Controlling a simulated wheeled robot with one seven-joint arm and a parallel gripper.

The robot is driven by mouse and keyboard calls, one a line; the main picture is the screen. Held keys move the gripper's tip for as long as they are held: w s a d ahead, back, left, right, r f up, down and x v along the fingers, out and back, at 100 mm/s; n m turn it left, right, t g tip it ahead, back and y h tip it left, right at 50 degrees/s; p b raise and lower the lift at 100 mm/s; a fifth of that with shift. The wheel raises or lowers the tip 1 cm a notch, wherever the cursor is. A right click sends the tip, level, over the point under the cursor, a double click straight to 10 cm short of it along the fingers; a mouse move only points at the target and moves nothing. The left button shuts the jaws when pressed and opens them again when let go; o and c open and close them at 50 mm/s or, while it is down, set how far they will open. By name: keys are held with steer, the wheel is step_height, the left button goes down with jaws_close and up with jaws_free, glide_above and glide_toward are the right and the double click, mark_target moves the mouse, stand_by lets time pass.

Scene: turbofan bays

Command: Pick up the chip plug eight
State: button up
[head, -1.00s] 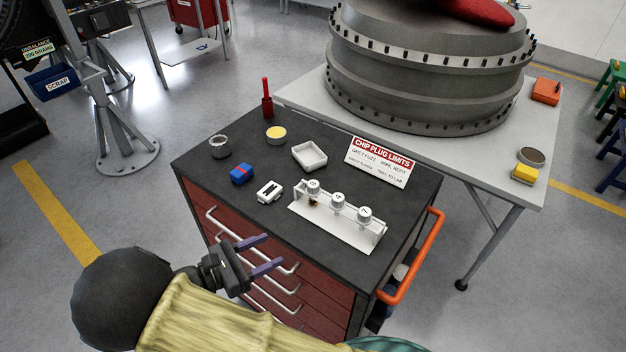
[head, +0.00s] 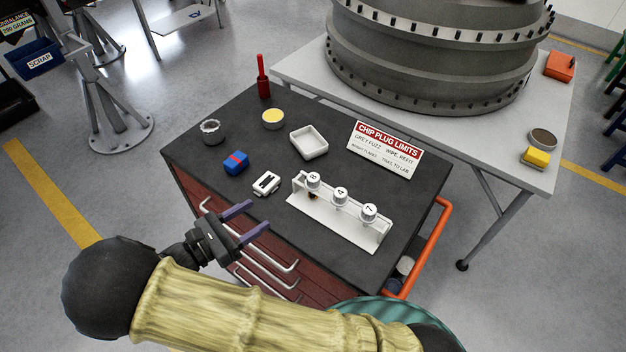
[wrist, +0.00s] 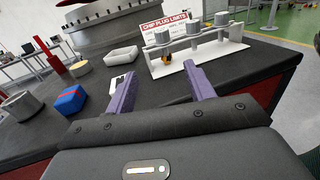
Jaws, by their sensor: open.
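Chip plug eight (head: 313,180) is a grey-white capped plug marked 8. It sits at the left end of a white rack (head: 345,229) on the black cart top, beside plugs marked 4 (head: 340,194) and 7 (head: 368,212). In the wrist view the nearest left plug (wrist: 162,36) stands in the rack, with a dark and orange tip below it. My gripper (head: 246,218) is open and empty, near the cart's front left edge, apart from the rack. Its two purple fingers (wrist: 161,86) point toward the rack in the wrist view.
A white gauge block (head: 266,183), blue block (head: 236,162), grey ring cup (head: 212,132), yellow-topped tin (head: 273,118) and white tray (head: 309,142) stand left of and behind the rack. A limits sign (head: 385,149) stands behind. An orange handle (head: 432,245) edges the cart.

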mark_target(308, 183)
steer(key=p+x, duration=0.4)
steer(key=x, duration=0.7)
steer(key=shift+w+d+r, duration=0.1)
steer(key=shift+w+d, duration=0.1)
steer(key=shift+d, duration=0.1)
steer(key=shift+w+d, duration=0.15)
steer(key=shift+d, duration=0.05)
steer(key=shift+w+d+r+p, duration=0.15)
steer(key=shift+d+p, duration=0.1)
steer(key=shift+p, duration=0.2)
steer(key=p+x, duration=0.2)
steer(key=x, duration=0.2)
steer(key=shift+d+r, duration=0.2)
steer(key=shift+d, duration=0.05)
steer(key=shift+d+f, duration=0.15)
